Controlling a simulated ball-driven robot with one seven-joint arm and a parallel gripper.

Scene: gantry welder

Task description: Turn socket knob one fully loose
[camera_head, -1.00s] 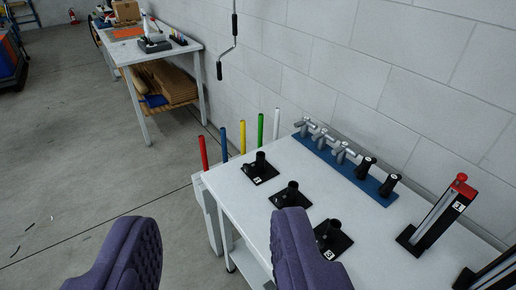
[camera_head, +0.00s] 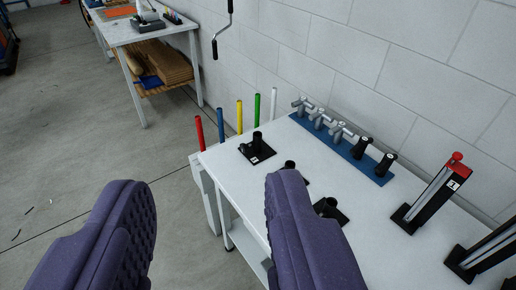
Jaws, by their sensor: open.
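Three black sockets on square base plates stand on a white table (camera_head: 222,170). The far socket (camera_head: 256,150) bears a white label whose number is too small to read. The middle socket (camera_head: 290,165) is mostly hidden behind my gripper's right finger. The near socket (camera_head: 328,208) is partly hidden by that finger too. I cannot tell which is number one, and no separate knob is clear on them. My gripper (camera_head: 208,215) is open and empty, its two purple ribbed fingers wide apart. Its right finger overlaps the table in view; the left is over the floor.
A blue rack (camera_head: 340,148) with grey and black handles lies along the wall. Black stands, one with a red top (camera_head: 432,195), are at right. Coloured rods (camera_head: 239,117) stand at the table's far left edge. A crank handle (camera_head: 215,48) hangs above.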

